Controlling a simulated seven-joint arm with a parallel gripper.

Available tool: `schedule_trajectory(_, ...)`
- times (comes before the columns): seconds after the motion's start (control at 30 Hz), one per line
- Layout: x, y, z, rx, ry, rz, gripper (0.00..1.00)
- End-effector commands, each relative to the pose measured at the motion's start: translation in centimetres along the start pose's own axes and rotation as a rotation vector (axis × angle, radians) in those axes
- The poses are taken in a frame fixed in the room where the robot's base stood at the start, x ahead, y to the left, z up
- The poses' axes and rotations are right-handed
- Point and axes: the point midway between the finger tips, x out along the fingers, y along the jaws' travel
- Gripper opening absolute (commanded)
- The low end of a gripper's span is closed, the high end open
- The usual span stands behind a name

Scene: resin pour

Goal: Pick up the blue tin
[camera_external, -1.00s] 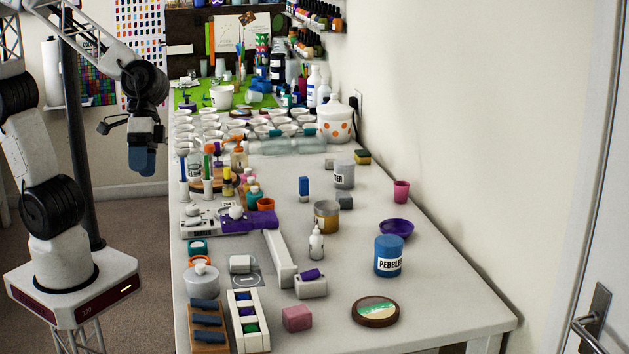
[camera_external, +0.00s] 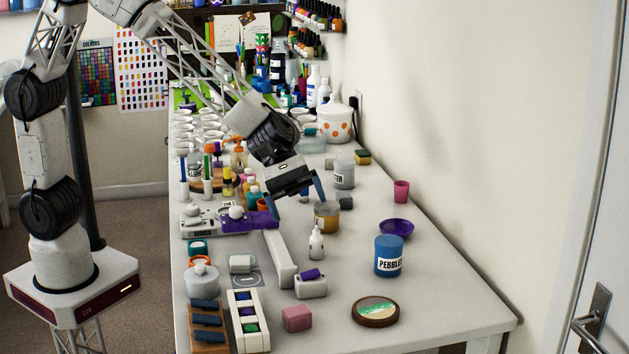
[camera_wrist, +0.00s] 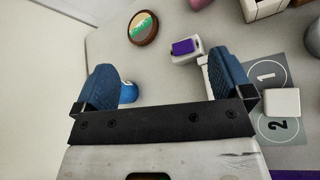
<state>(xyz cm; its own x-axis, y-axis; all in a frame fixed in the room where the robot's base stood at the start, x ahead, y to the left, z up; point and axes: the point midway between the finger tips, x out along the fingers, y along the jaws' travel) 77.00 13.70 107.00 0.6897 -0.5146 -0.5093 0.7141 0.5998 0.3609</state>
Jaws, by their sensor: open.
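The blue tin (camera_external: 388,256), a cylinder labelled PEBBLES, stands upright on the right side of the table. In the wrist view the blue tin (camera_wrist: 128,93) shows only in part, beside and partly hidden by my left blue finger. My gripper (camera_external: 298,204) is over the middle of the table, pointing down, above and to the left of the tin and apart from it. The two blue fingers are spread wide; in the wrist view my gripper (camera_wrist: 163,72) has nothing between its fingers that it touches.
A purple bowl (camera_external: 396,228) stands just behind the tin and a round wooden coaster (camera_external: 376,312) lies in front. A white bottle (camera_external: 316,243), a gold-banded jar (camera_external: 327,215) and a pink block (camera_external: 296,318) stand to the left. Bare table surrounds the tin.

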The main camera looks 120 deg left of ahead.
Motion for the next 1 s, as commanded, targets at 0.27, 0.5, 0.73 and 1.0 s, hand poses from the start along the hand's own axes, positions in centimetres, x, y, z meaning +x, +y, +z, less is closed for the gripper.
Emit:
schedule_trajectory(0.27,2.5,7.3,-8.4,-0.352,-0.040,0.180,0.98)
schedule_trajectory(0.5,3.4,11.0,-13.9,-0.554,-0.073,0.289,0.98)
schedule_trajectory(0.73,3.5,11.8,-15.3,-0.605,-0.082,0.318,0.98)
schedule_trajectory(1.0,3.6,11.8,-15.2,-0.604,-0.081,0.317,0.98)
